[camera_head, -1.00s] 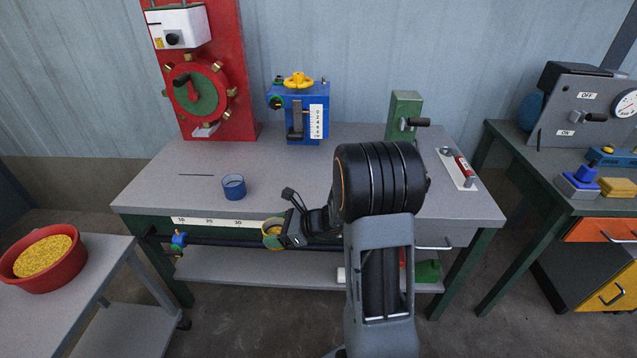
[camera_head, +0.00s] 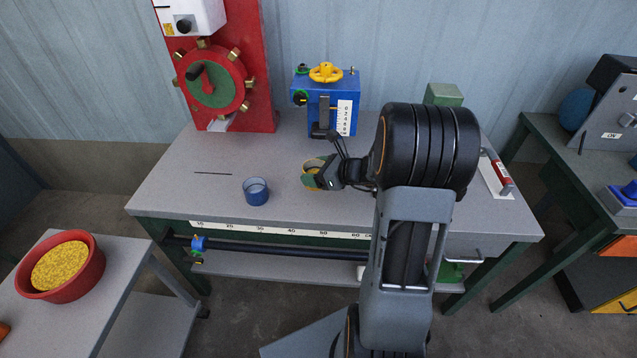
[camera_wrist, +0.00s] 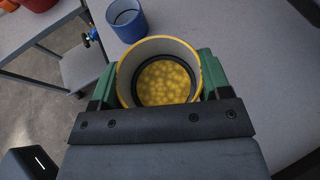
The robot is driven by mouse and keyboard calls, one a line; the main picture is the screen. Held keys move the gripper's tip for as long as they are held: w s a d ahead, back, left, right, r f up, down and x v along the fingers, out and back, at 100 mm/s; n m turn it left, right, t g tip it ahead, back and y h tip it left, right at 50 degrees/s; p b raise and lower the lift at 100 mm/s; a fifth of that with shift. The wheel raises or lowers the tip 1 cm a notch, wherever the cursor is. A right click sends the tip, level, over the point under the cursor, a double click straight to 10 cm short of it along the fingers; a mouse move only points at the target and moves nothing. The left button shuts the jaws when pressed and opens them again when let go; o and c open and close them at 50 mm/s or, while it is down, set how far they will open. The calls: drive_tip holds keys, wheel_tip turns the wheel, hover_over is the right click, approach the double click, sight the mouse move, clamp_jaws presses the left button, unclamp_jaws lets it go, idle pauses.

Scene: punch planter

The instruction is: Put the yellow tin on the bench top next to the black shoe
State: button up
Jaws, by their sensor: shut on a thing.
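The yellow tin (camera_head: 309,168) is between the green fingers of my gripper (camera_head: 318,179), over the middle of the bench top (camera_head: 225,160). The wrist view shows the tin (camera_wrist: 127,84) upright, its open mouth facing the camera and yellow grains inside. My gripper (camera_wrist: 157,76) is shut on its sides. I cannot tell whether the tin's bottom touches the bench. A black foot-like part (camera_head: 320,132), possibly the black shoe, is at the lower front of the blue machine (camera_head: 313,97), behind the tin. My gripper partly hides the tin in the head view.
A blue cup (camera_head: 256,191) stands left of the tin, near the bench's front edge; it also shows in the wrist view (camera_wrist: 126,20). A red wheel panel (camera_head: 245,75) stands at the back left. A red bowl (camera_head: 62,268) of yellow grains is on the side table.

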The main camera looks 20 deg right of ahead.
drive_tip(key=w+d+f, duration=0.1)
drive_tip(key=w+f, duration=0.1)
drive_tip(key=f, duration=0.1)
drive_tip(key=d+f, duration=0.1)
drive_tip(key=f, duration=0.1)
drive_tip(key=shift+w+d+f, duration=0.1)
drive_tip(key=shift+w+d, duration=0.25)
drive_tip(key=shift+w, duration=0.05)
drive_tip(key=shift+w+f+b, duration=0.1)
drive_tip(key=shift+f+b, duration=0.2)
drive_tip(key=shift+f, duration=1.2)
drive_tip(key=shift+f, duration=0.1)
drive_tip(key=shift+f, duration=0.15)
drive_tip(key=o, duration=1)
